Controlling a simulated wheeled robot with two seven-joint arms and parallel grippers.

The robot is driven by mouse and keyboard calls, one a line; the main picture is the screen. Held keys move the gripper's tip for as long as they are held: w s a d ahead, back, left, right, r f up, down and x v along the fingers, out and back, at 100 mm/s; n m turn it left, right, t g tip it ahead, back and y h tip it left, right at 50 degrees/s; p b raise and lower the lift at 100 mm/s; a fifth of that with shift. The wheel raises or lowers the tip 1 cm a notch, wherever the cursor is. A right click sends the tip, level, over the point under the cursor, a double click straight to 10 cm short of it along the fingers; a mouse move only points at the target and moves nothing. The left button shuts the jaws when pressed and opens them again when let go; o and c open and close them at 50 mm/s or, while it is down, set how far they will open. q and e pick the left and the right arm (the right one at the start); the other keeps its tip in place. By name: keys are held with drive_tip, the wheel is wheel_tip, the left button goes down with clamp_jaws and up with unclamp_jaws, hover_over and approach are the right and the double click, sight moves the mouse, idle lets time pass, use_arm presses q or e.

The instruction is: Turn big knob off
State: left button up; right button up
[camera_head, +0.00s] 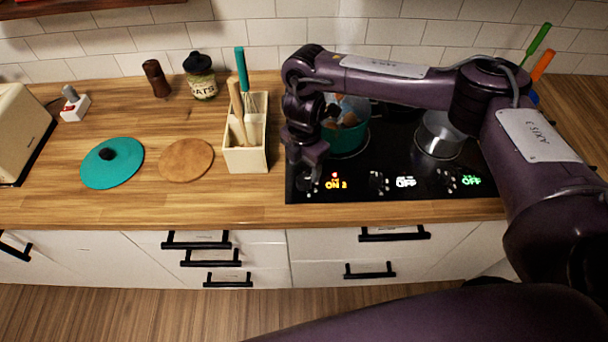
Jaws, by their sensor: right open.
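The black cooktop (400,150) has knobs along its front edge, each beside a lit label. The label by the left knob (305,184) reads "ON 2" in orange (336,184) with a red mark above it. The middle knob (378,181) has a white "OFF" label and the right knob (447,181) a green "OFF" label. My right gripper (308,177) is open and points down at the left knob, partly covering it. I cannot tell whether its fingers touch the knob. My left gripper is not in view.
A teal pot (346,140) with food in it stands behind my right gripper, and a metal pot (438,137) stands to the right. A utensil holder (246,155) stands just left of the cooktop. A teal lid (112,166) and a round wooden board (186,160) lie farther left.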

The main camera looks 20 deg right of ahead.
sight(304, 179)
drive_tip(key=shift+f+p, duration=0.65)
drive_tip(key=shift+f, duration=2.15)
drive_tip(key=c, duration=1)
